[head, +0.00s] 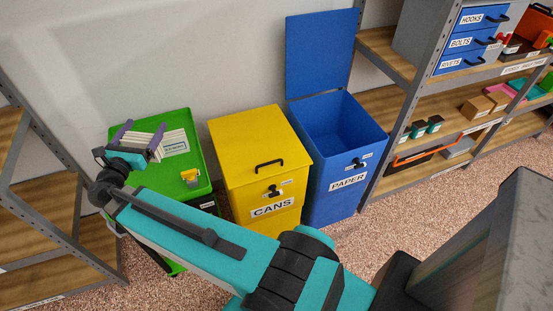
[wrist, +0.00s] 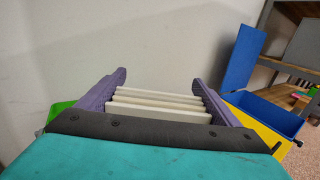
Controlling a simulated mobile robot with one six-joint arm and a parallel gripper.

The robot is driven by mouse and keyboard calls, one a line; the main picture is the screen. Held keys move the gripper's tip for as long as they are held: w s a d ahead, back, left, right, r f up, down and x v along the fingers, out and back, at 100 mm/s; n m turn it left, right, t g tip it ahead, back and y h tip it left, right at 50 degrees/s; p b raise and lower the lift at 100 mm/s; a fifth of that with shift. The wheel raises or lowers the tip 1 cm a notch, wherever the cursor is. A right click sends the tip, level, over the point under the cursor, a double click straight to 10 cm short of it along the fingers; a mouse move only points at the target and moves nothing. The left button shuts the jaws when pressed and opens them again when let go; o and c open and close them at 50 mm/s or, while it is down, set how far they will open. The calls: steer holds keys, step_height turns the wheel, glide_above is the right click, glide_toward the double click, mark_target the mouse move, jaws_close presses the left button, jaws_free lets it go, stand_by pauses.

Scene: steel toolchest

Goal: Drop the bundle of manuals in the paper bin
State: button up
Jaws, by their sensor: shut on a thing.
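The bundle of manuals (head: 174,143) is a pale stack of thin booklets with a label on its side. My gripper (head: 141,141) is shut on it, with one purple finger on each side, over the green cart at the left. In the wrist view the manuals (wrist: 160,104) show between the two fingers (wrist: 158,92). I cannot tell whether the bundle touches the cart. The paper bin (head: 345,165) is blue, labelled PAPER, and its lid (head: 320,50) stands open against the wall. Its inside looks empty. It also shows at the right in the wrist view (wrist: 282,112).
A yellow bin (head: 255,160) labelled CANS, with its lid shut, stands between the green cart (head: 205,165) and the paper bin. A small yellow item (head: 190,176) sits on the cart. Loaded shelves (head: 400,75) stand right of the paper bin; another shelf unit (head: 50,235) is at left.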

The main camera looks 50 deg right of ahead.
steer(key=s+d+f+m+g+h+b, duration=0.1)
steer(key=s+d+m+g, duration=0.15)
steer(key=d, duration=1.15)
steer(key=s+d+f+m+g, duration=0.2)
steer(key=s+d+g, duration=0.2)
steer(key=d, duration=0.9)
steer(key=s+d+f+m+g+h+b, duration=0.1)
steer(key=s+d+m+g, duration=0.2)
steer(key=d, duration=1.1)
steer(key=s+d+f+m+g+y+b, duration=0.2)
steer(key=s+d+g, duration=0.6)
steer(key=s+d, duration=2)
steer(key=s+f+m, duration=0.1)
steer(key=s+m, duration=0.1)
steer(key=s, duration=0.1)
steer(key=shift+d+f, duration=0.25)
steer(key=shift+d, duration=0.1)
steer(key=shift+s+f, duration=0.1)
steer(key=shift+f, duration=0.05)
steer(key=shift+f+b, duration=1.55)
steer(key=shift+f, duration=1.3)
steer(key=o, duration=1.1)
